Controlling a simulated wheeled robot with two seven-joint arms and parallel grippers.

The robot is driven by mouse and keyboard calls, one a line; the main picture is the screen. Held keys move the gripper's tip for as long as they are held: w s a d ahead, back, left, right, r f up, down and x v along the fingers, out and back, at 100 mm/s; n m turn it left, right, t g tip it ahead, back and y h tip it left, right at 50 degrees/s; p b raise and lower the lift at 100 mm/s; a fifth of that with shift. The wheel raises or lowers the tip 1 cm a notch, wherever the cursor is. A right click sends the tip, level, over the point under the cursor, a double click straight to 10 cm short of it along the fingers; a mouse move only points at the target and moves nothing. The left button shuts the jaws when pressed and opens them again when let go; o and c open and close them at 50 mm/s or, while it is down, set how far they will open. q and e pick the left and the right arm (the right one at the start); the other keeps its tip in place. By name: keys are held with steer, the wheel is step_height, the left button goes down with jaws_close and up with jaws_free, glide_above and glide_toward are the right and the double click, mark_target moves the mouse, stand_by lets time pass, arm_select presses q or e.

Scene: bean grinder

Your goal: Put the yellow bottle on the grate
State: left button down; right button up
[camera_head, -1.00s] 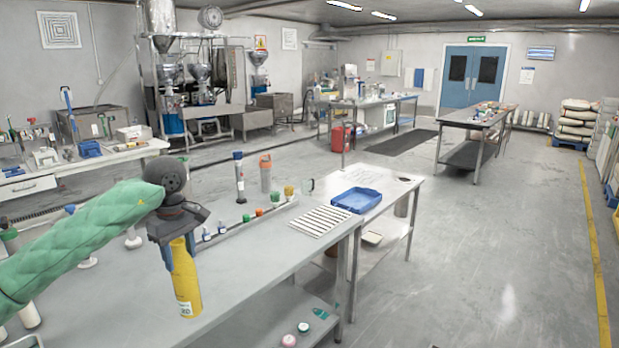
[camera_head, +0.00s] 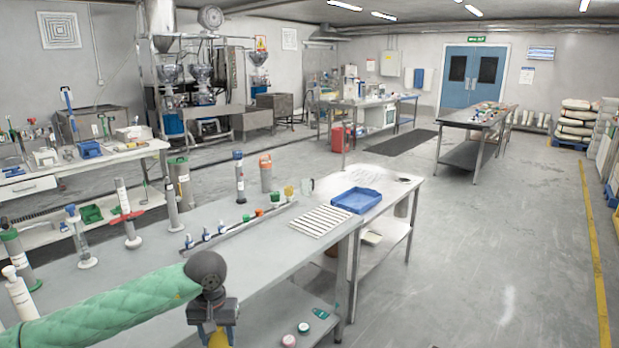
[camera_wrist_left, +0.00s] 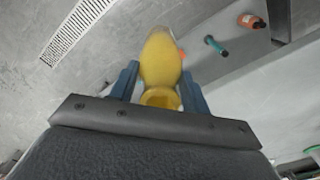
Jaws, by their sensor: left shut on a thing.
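The yellow bottle (camera_head: 218,338) is held in my left gripper (camera_head: 212,322) at the bottom of the head view, by the bench's front edge. Only a little of the bottle shows there; the rest is below the picture's edge. In the left wrist view the bottle (camera_wrist_left: 161,58) lies between the two blue fingers of the shut gripper (camera_wrist_left: 158,92). The grate (camera_head: 321,221) is a pale slatted panel lying on the bench's far right part. It is bare, and the gripper is well to its left and nearer to me. My right gripper is not in view.
A blue tray (camera_head: 356,201) sits just beyond the grate. A rail with small coloured caps (camera_head: 240,222) runs to its left. The bench top (camera_head: 225,258) before the rail is clear.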

arm_select(q)
steer(key=s+d+f, duration=0.1)
steer(key=s+f, duration=0.3)
steer(key=f, duration=0.2)
steer(key=shift+s, duration=0.15)
steer(key=shift+d, duration=0.1)
